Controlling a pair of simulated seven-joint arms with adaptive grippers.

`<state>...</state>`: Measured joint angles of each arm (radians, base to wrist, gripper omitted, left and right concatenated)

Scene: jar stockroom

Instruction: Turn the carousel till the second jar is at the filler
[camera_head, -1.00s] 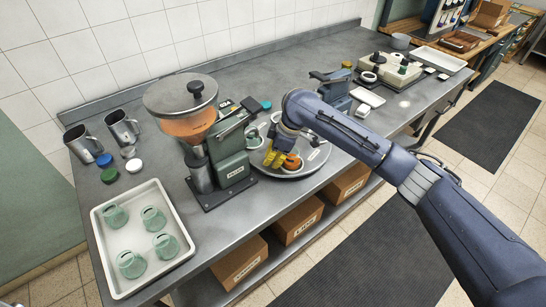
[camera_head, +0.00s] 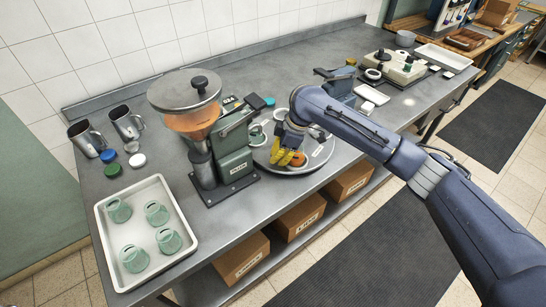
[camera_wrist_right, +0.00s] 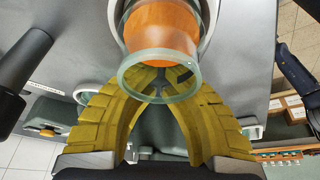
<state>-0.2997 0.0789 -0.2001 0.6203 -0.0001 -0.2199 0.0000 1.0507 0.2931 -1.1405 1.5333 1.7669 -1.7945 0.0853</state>
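The round grey carousel (camera_head: 318,163) stands on the bench to the right of the green filler (camera_head: 233,163), which has an orange-filled hopper (camera_head: 190,122). A glass jar with orange contents (camera_head: 299,158) stands at its front; it is large at the top of the right wrist view (camera_wrist_right: 160,35). Empty pale glass jars (camera_head: 257,137) show toward the filler and the back. My right gripper (camera_head: 290,158) is low at the orange jar. In the wrist view its yellow fingers (camera_wrist_right: 159,78) converge, tips close together, partly behind the jar's rim; contact is unclear. My left gripper is out of view.
A white tray (camera_head: 109,262) with several green jars is at front left. Metal jugs (camera_head: 126,124) and coloured lids (camera_head: 108,156) stand behind it. A blue-grey device (camera_head: 339,85) is right of the carousel. Cardboard boxes (camera_head: 300,218) sit on the shelf below.

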